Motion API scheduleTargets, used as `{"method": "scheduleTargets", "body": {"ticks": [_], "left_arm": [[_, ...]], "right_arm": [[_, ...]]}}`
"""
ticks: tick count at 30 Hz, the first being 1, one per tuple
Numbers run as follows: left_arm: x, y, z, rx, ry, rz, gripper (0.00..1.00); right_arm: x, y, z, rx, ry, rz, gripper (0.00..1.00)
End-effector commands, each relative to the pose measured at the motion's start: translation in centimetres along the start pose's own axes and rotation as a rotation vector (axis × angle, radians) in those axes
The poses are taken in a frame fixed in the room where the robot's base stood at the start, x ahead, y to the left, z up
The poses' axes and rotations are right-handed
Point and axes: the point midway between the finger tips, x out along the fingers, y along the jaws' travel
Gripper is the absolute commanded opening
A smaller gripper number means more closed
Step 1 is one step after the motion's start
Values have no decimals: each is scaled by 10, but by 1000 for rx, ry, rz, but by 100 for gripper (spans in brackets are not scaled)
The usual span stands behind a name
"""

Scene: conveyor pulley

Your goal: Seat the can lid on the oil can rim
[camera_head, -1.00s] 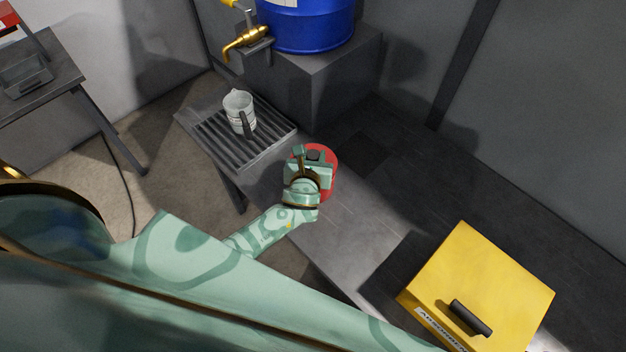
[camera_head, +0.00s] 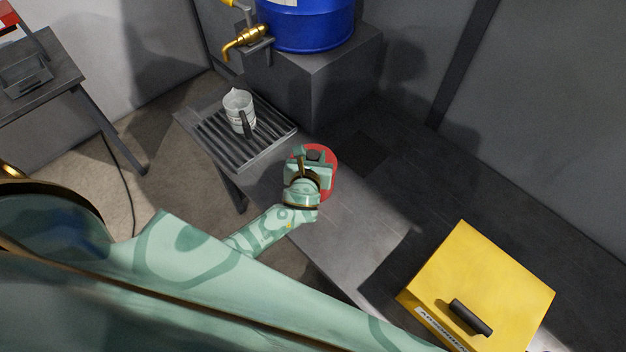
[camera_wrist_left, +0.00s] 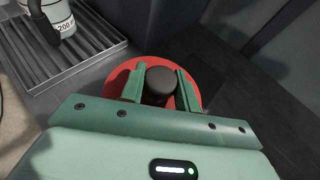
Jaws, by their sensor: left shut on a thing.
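The red can lid (camera_head: 328,184) is a round disc mostly covered by my left gripper in the head view. It also shows in the left wrist view (camera_wrist_left: 186,72), with a dark round knob (camera_wrist_left: 160,82) on top. My left gripper (camera_head: 312,160) is directly over the lid. In the left wrist view its two green fingers (camera_wrist_left: 158,86) are shut on the knob, one on each side. The oil can is not seen; whatever is under the lid is hidden, so I cannot tell whether the lid touches a rim. My right gripper is not in view.
A measuring jug (camera_head: 238,108) stands on a slatted drip tray (camera_head: 268,149) behind the lid. A blue drum (camera_head: 305,25) with a brass tap (camera_head: 245,40) sits on a grey block (camera_head: 335,75). A yellow box (camera_head: 490,275) is at the right. The bench (camera_head: 370,235) between is clear.

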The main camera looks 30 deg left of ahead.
Motion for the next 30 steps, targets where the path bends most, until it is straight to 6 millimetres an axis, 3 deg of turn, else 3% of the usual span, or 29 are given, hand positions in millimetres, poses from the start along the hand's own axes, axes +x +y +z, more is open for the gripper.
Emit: {"method": "scheduleTargets", "body": {"ticks": [30], "left_arm": [[6, 0, -14, 1, -1, 0, 9]], "right_arm": [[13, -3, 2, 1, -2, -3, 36]]}}
